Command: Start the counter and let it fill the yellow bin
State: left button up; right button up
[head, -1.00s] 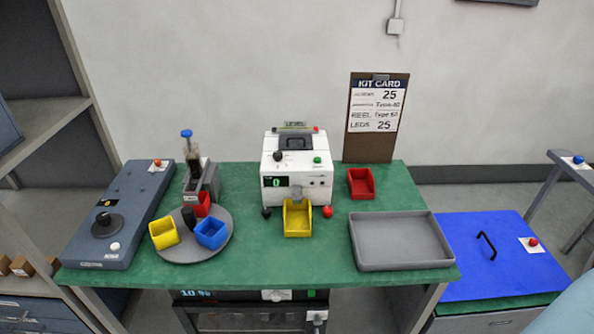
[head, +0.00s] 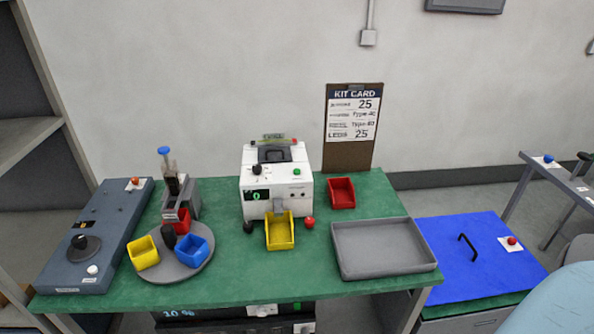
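The white counter (head: 262,182) stands at the middle back of the green table. Its small dark display (head: 257,195) shows a green 0. A green button (head: 297,171) and a black knob (head: 257,170) sit on its upper front. The yellow bin (head: 280,236) sits under the counter's spout at its front; I see no parts in it. A second yellow bin (head: 144,257) sits on the round grey turntable at the left. Neither of my grippers shows. A pale blue rounded shape at the lower right edge may be part of my arm.
A red bin (head: 341,193) stands right of the counter, and a grey tray (head: 385,270) lies at the table's right. The turntable (head: 182,280) also holds a red and a blue bin (head: 195,247). A kit card (head: 354,115) reading 25 leans behind. The front middle of the table is clear.

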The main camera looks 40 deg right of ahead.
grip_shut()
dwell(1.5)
